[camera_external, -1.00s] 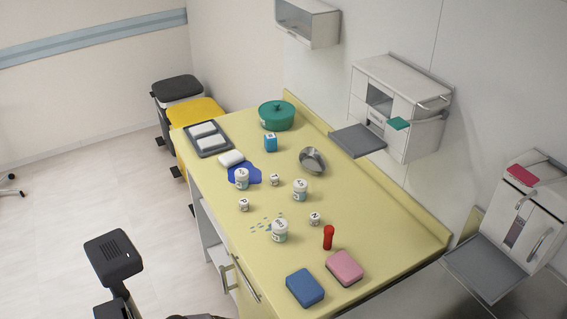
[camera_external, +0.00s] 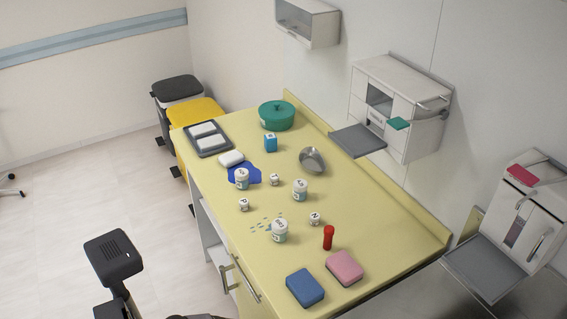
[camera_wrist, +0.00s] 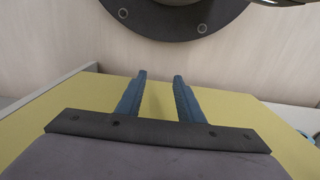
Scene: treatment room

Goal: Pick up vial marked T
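Three small white lettered vials stand on the yellow counter (camera_external: 365,213) in the external view. One small vial (camera_external: 274,180) is near the blue patch, with a letter I cannot read for sure. A second small vial (camera_external: 244,205) is nearer the counter's left edge and its letter looks like P. A third small vial (camera_external: 314,219) is farther right and looks marked N. I cannot tell for sure which is T. My gripper (camera_wrist: 160,76) shows in the wrist view with its two blue fingers apart and nothing between them. The vials are not in that view.
Larger white-capped jars (camera_external: 300,190), (camera_external: 280,231), (camera_external: 242,179) stand close among the vials. A steel bowl (camera_external: 312,160), red bottle (camera_external: 328,237), blue sponge (camera_external: 305,287) and pink sponge (camera_external: 345,267) are nearby. The counter's right part is clear.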

